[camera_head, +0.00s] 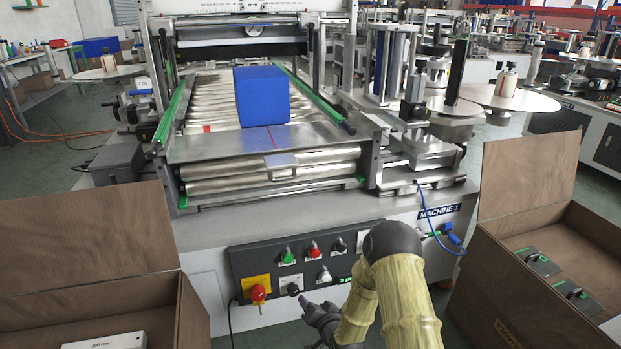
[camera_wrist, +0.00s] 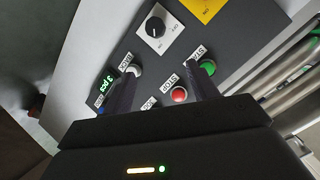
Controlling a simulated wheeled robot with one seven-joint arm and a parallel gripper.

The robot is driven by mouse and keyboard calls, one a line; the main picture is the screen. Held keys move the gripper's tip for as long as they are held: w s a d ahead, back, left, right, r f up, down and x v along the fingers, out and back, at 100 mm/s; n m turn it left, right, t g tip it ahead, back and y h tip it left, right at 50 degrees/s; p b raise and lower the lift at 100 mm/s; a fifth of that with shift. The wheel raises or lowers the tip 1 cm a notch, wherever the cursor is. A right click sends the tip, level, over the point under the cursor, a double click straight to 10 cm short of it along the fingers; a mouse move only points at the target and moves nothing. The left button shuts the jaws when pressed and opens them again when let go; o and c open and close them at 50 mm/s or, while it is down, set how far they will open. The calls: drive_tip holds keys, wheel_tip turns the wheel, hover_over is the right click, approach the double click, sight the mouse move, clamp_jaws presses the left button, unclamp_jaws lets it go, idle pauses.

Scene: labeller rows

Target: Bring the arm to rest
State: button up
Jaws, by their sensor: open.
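My gripper (camera_head: 318,308) is low in front of the machine's dark control panel (camera_head: 240,262), near the panel's lower edge. My yellow-sleeved arm comes up from the bottom and covers the panel's right part. In the wrist view, my gripper (camera_wrist: 163,68) has its two dark fingers apart, with nothing seen between them but the panel. A black knob (camera_wrist: 155,27) on a white plate shows beyond the fingertips. A red button (camera_wrist: 180,95) lies between the fingers in the picture, and a green button (camera_wrist: 208,68) is beside the right finger. I cannot tell whether the fingers touch the panel.
A blue box (camera_head: 262,96) stands on the machine's roller conveyor (camera_head: 210,100). An open brown box (camera_head: 90,235) is at the left, holding a white carton (camera_head: 105,342). Another open box (camera_head: 530,180) at the right holds green-and-black items (camera_head: 537,262). A red emergency knob (camera_head: 258,292) sits on the panel's left.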

drive_tip(key=s+d+r+n+g+h, duration=0.25)
drive_tip(key=s+d+r, duration=0.2)
drive_tip(key=r, duration=0.25)
drive_tip(key=s+d+r+n+g+h, duration=0.1)
drive_tip(key=s+d+r+g, duration=0.3)
drive_tip(key=r, duration=0.3)
drive_tip(key=s+d+r+g+h, duration=0.1)
drive_tip(key=s+d+r+g, duration=0.2)
drive_tip(key=s, duration=0.6)
drive_tip(key=s+d+r+h, duration=0.1)
drive_tip(key=s+d+r, duration=0.2)
drive_tip(key=s+r, duration=0.35)
drive_tip(key=w+r+p+v, duration=0.1)
drive_tip(key=w+p+v, duration=0.2)
drive_tip(key=p+v, duration=1.4)
drive_tip(key=w+d+r+p+v, duration=0.1)
drive_tip(key=w+p+v, duration=0.3)
drive_tip(key=p+v, duration=1.4)
drive_tip(key=p, duration=0.3)
drive_tip(key=shift+d+r+p, duration=0.15)
drive_tip(key=shift+p, duration=0.25)
drive_tip(key=shift+y, duration=0.25)
